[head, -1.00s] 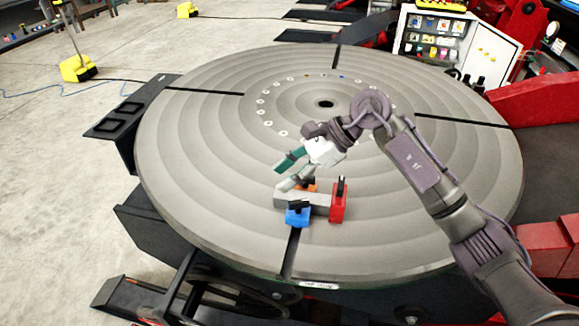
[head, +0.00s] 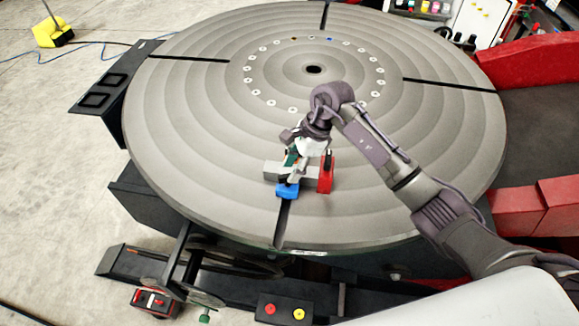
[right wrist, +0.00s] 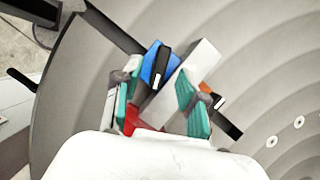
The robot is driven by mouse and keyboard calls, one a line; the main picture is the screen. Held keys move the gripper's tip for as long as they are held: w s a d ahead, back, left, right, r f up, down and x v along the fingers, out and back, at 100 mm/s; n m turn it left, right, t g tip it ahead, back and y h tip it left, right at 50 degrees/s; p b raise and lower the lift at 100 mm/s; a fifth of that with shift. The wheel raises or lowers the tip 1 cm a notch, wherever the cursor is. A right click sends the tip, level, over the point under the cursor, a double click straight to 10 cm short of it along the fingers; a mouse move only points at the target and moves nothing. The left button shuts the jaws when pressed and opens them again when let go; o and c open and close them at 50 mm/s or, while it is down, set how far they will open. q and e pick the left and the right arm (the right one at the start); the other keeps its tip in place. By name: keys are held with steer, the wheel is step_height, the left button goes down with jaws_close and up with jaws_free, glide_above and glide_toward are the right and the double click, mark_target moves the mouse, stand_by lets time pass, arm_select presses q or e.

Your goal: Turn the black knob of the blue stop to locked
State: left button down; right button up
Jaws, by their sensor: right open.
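The blue stop (head: 287,191) sits on the round grey table at the front end of a grey bar (head: 274,171). In the right wrist view the blue stop (right wrist: 150,66) carries a long black knob (right wrist: 162,64), which lies roughly along the grey bar (right wrist: 192,75). My right gripper (right wrist: 158,92) is open, its teal fingers on either side of the bar and knob end. In the head view the right gripper (head: 292,168) is low over the stops and covers the knob. I cannot tell whether a finger touches it. My left gripper is not in view.
A red stop (head: 326,173) with a black knob stands at the bar's right end, close to my gripper. An orange stop (right wrist: 208,88) shows behind the bar. The round table (head: 200,120) is otherwise mostly clear, with slots and a ring of holes.

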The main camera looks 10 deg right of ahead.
steer(key=shift+x, duration=0.9)
steer(key=shift+a+f, duration=0.1)
steer(key=shift+f, duration=0.15)
jaws_close()
steer(key=b, duration=0.1)
steer(key=m+b, duration=0.1)
steer(key=b, duration=0.1)
steer(key=shift+f+m+t, duration=0.25)
steer(key=shift+m+t, duration=0.05)
steer(key=shift+t, duration=0.1)
steer(key=m+b, duration=0.1)
steer(key=m+t+b, duration=0.1)
steer(key=m, duration=0.1)
steer(key=shift+s+r, duration=0.1)
steer(key=shift+r, duration=0.15)
